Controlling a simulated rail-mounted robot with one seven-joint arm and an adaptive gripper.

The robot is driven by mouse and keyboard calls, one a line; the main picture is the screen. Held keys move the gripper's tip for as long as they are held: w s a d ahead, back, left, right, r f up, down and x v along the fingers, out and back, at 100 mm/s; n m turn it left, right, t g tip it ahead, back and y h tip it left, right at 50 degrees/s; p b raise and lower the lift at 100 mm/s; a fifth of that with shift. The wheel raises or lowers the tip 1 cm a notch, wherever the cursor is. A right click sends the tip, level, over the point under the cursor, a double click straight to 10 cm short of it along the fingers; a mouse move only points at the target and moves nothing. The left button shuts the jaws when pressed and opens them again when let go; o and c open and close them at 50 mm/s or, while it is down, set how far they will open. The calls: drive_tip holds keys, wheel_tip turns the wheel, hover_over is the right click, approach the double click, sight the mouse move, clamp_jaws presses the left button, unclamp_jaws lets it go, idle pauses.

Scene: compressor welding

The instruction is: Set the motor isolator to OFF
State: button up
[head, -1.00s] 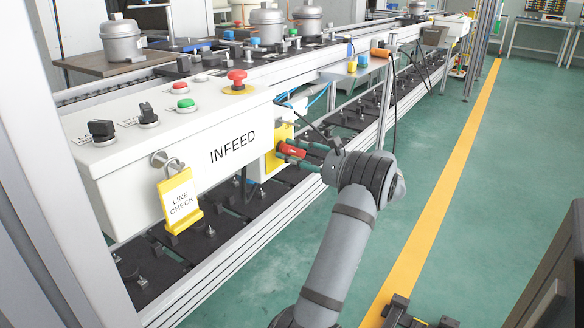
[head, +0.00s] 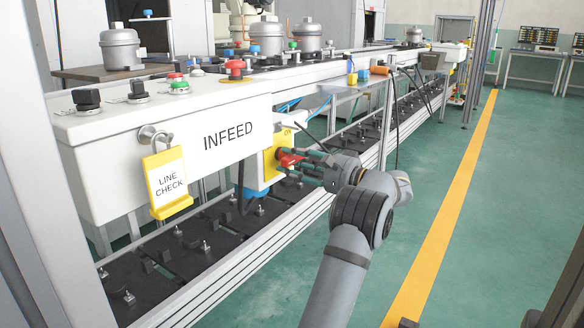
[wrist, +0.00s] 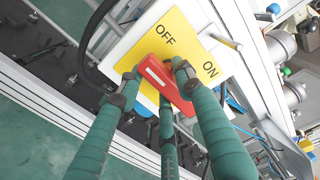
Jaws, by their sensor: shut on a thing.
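The motor isolator has a red handle (wrist: 163,80) on a yellow plate (wrist: 176,30) marked OFF and ON, fixed to a pale box. In the wrist view the handle lies slantwise across the plate, below both words; I cannot tell which mark it points to. In the head view the red handle (head: 289,159) shows beside the yellow plate (head: 269,167), past the right end of the INFEED panel. My gripper (wrist: 158,84) has its green fingers closed around the handle, partly hiding it. It also shows in the head view (head: 306,165).
The white INFEED panel (head: 180,165) carries black switches, buttons and a yellow LINE CHECK tag (head: 168,183). A red emergency stop (head: 235,68) stands on top. The conveyor (head: 200,225) runs below. Green floor (head: 440,200) at the right is open.

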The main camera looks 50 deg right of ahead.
drive_tip(key=shift+a+r, duration=0.1)
drive_tip(key=shift+r, duration=0.05)
drive_tip(key=o, duration=1)
drive_tip(key=shift+s, duration=0.15)
drive_tip(key=shift+s, duration=0.35)
drive_tip(key=s, duration=1.1)
drive_tip(key=shift+d, duration=0.35)
